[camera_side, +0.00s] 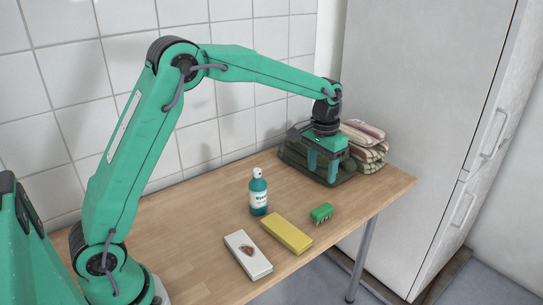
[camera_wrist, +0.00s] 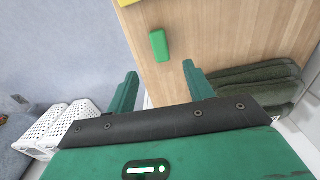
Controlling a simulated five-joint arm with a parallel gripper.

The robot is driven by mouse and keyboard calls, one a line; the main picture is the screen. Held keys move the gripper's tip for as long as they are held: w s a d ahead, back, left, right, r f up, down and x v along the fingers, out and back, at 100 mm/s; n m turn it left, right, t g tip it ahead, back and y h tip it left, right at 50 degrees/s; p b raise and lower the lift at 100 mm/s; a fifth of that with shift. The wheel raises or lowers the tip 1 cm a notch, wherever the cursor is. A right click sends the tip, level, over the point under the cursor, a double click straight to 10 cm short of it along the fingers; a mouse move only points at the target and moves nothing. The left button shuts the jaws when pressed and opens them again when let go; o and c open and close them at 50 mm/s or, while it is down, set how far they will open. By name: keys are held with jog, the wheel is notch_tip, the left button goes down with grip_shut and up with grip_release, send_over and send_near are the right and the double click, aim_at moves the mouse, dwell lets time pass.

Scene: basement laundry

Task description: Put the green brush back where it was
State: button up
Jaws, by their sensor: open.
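The green brush (camera_side: 321,212) lies on the wooden table near its front edge, to the right of a yellow block. It also shows in the wrist view (camera_wrist: 159,45), above the gap between my fingers. My gripper (camera_side: 322,172) is open and empty, pointing down. In the side view it overlaps the dark green folded towels (camera_side: 293,153); whether it touches them I cannot tell. In the wrist view my fingertips (camera_wrist: 160,75) are apart, with the towels (camera_wrist: 250,90) to the right of the right finger. The brush is clear of both fingers.
The yellow block (camera_side: 286,233) and a white block with a brown mark (camera_side: 248,255) lie left of the brush. A teal bottle (camera_side: 258,195) stands behind them. Striped folded towels (camera_side: 366,148) sit at the table's far right. White baskets (camera_wrist: 50,128) stand beyond the table edge.

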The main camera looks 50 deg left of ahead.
jog(key=s+a+r+t, duration=0.1)
jog(key=s+r, duration=0.7)
jog(key=s+a+t, duration=0.1)
jog(key=s+t, duration=0.3)
jog(key=s, duration=1.8)
jog(key=shift+a+r, duration=0.3)
jog(key=shift+r, duration=0.15)
